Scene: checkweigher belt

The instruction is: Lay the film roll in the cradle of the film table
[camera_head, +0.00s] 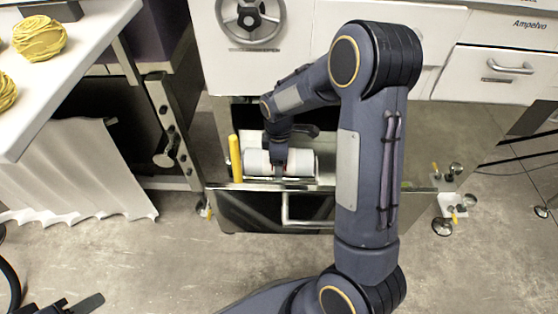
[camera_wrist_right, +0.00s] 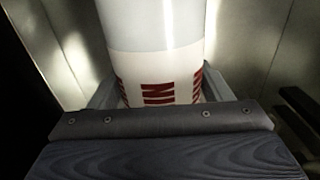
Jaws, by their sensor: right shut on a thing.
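The film roll (camera_head: 303,163) is a white cylinder lying level, crosswise, at the low steel film table (camera_head: 400,178). My right gripper (camera_head: 279,173) reaches down over its middle and is shut on it. In the right wrist view the roll (camera_wrist_right: 155,55) has a grey-white upper part and red lettering, and sits between the fingers (camera_wrist_right: 158,98). Shiny metal faces (camera_wrist_right: 252,50) flank it there, possibly the cradle. Whether the roll touches the cradle is hidden. My left gripper (camera_head: 75,304) shows only partly at the bottom left, away from the table; its opening is unclear.
A yellow post (camera_head: 234,158) stands just left of the roll. The table front has a handle (camera_head: 308,222). White cabinets with a handwheel (camera_head: 248,18) stand behind. A white worktop (camera_head: 85,62) with yellow bundles (camera_head: 39,38) is at the left. The floor in front is clear.

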